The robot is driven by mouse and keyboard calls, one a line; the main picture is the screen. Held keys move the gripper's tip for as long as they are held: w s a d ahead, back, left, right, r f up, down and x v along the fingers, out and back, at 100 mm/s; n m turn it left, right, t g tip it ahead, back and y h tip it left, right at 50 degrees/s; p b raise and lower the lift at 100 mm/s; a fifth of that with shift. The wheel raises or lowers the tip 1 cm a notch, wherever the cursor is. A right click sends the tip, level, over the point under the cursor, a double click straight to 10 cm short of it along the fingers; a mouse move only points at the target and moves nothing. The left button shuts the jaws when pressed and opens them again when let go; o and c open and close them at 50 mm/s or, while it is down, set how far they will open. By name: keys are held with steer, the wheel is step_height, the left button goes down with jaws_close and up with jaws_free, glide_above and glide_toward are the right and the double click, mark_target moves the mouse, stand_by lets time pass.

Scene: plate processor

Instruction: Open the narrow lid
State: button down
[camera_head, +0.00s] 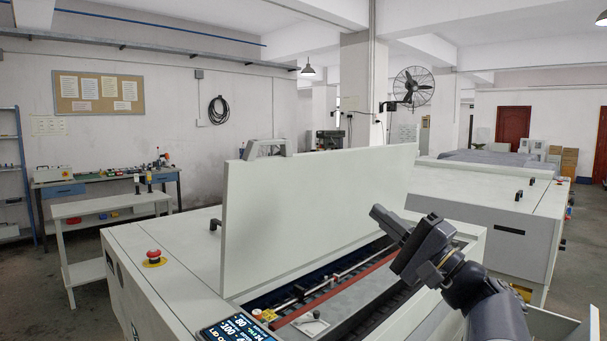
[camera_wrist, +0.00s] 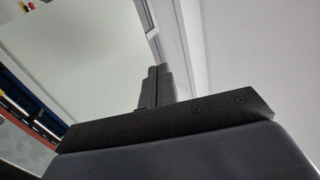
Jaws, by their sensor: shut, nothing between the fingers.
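The narrow lid (camera_head: 310,205) is a long white panel standing raised, close to upright, over the plate processor (camera_head: 165,290). A grey handle (camera_head: 265,148) sits at its upper left edge. Below the lid the processor's long opening is uncovered, with a red bar (camera_head: 335,287) and dark rollers inside. My gripper (camera_head: 384,218) is shut and empty, in front of the lid's lower right part and above the opening; I cannot tell whether it touches the lid. In the wrist view the shut fingers (camera_wrist: 155,84) point up towards a pale panel (camera_wrist: 95,60), which looks like the lid.
A red emergency button (camera_head: 153,256) and a display (camera_head: 237,331) sit on the processor's near left side. Another white machine (camera_head: 505,215) with black handles stands at the right. A low bench (camera_head: 110,205) is at the left. The air left of my gripper, before the lid, looks free.

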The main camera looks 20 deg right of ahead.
steer(key=p+x, duration=0.4)
steer(key=x, duration=1)
steer(key=shift+p, duration=0.4)
steer(key=shift+a, duration=0.1)
steer(key=shift+g+h, duration=0.3)
steer(key=shift+g, duration=0.4)
steer(key=w+r+p, duration=0.1)
steer(key=w+a+r+p, duration=0.1)
steer(key=w+r+p, duration=0.1)
steer(key=w+p, duration=0.1)
steer(key=shift+w+a, duration=0.1)
steer(key=shift+a, duration=0.2)
steer(key=shift+f, duration=0.15)
